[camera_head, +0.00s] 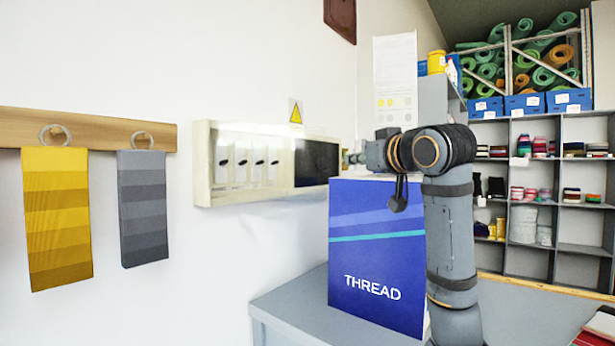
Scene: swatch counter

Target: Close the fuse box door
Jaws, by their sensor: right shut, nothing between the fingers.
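The fuse box (203,165) is a long, pale, shallow box on the white wall, left of centre. Several white switches show in its left part, and a dark panel (316,162) fills its right part. I cannot clearly tell the door from the frame or how far it stands open. My right gripper (349,157) is shut and empty, pointing left beside the right end of the box; I cannot tell whether it touches. The blue THREAD box (375,260) stands below my right gripper, in front of the box's right end. My left gripper is out of view.
The THREAD box stands on a grey counter (290,310), close under my right arm. A yellow swatch (57,215) and a grey swatch (143,208) hang from a wooden rail (100,127) at left. Shelves (525,255) with folded cloth stand at right.

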